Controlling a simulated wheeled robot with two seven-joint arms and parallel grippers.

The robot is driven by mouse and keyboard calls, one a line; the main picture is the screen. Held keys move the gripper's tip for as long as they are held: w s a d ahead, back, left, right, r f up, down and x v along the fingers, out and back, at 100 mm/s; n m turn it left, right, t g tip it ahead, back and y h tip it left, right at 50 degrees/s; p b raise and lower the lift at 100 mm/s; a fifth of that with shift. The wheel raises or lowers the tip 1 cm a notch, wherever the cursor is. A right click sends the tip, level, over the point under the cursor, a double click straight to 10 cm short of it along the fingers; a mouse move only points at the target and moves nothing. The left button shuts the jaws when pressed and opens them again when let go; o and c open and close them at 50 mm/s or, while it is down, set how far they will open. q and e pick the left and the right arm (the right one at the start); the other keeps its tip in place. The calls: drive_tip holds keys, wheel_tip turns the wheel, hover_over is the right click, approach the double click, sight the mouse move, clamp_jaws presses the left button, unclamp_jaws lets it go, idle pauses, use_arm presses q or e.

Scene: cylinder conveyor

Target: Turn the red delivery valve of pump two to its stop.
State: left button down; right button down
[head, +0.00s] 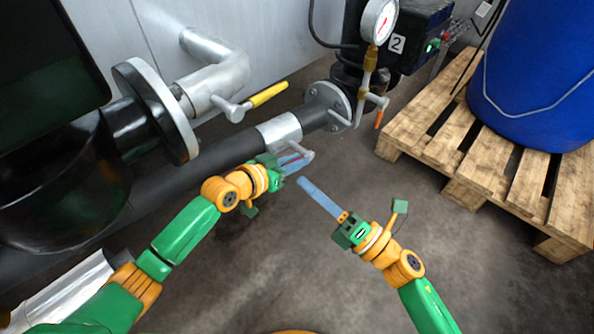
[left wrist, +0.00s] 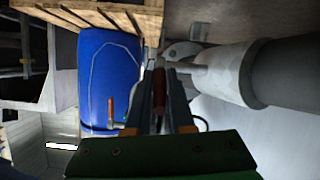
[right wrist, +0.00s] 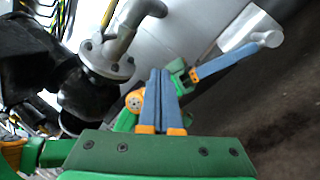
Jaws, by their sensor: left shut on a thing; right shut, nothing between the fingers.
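The red valve handle (left wrist: 159,88) shows between the blue fingers of my left gripper (left wrist: 160,75) in the left wrist view. In the head view, my left gripper (head: 294,161) is shut on this handle at the grey valve lever (head: 306,153), beside the silver band of the dark pipe. The fingers hide most of the red grip. My right gripper (head: 303,181) is shut and empty just below and right of the left one, apart from the valve. In the right wrist view (right wrist: 160,75) its fingers are together.
A yellow-handled valve (head: 268,94) is above left. An orange-handled lever (head: 379,118) hangs below the pressure gauge (head: 380,20), near the "2" label (head: 397,43). A wooden pallet (head: 430,152) with a blue drum (head: 535,80) stands right. Floor below the pipe is clear.

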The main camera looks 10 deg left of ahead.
drive_tip(key=w+d+f+n+g+h, duration=0.1)
drive_tip(key=w+f+n+h, duration=0.1)
drive_tip(key=f+n, duration=0.25)
drive_tip(key=w+d+f+n+g+h, duration=0.2)
drive_tip(key=f+n, duration=0.1)
drive_tip(key=f, duration=0.3)
drive_tip(key=w+a+r, duration=0.1)
drive_tip(key=w+a, duration=0.5)
drive_tip(key=shift+a+r, duration=0.35)
drive_tip(key=shift+r, duration=0.05)
use_arm(q)
drive_tip(key=shift+f, duration=0.1)
use_arm(e)
drive_tip(key=shift+w+d+r, duration=0.15)
drive_tip(key=shift+w+r, duration=0.05)
drive_tip(key=shift+r, duration=0.45)
